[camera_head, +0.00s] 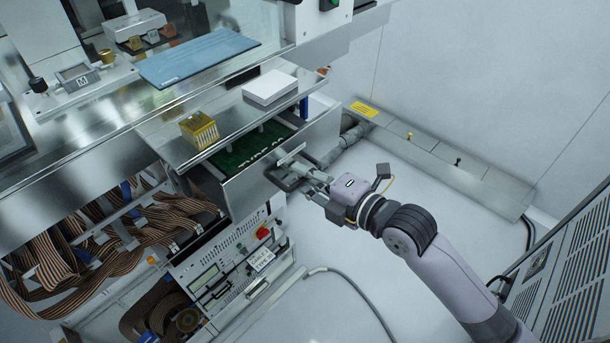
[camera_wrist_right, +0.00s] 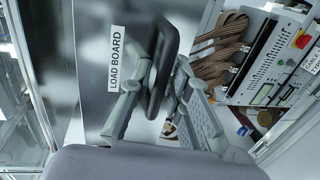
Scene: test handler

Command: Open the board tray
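The board tray (camera_head: 252,181) is a metal drawer below the steel worktop. It stands partly pulled out, and a green board (camera_head: 240,148) shows inside it. Its dark bar handle (camera_wrist_right: 163,65) sits on the front, beside a "LOAD BOARD" label (camera_wrist_right: 116,59) in the wrist view; the handle also shows in the head view (camera_head: 283,180). My right gripper (camera_head: 300,174) is at the handle, with its fingers (camera_wrist_right: 161,66) closed on either side of the bar. My left gripper is not in view.
A gold socket block (camera_head: 199,131) and a white box (camera_head: 270,87) sit on the steel surface above the tray. A blue mat (camera_head: 198,57) lies further back. Ribbon cables (camera_head: 70,255) and a control panel (camera_head: 228,268) are below. The floor (camera_head: 350,260) in front is mostly clear, with one hose.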

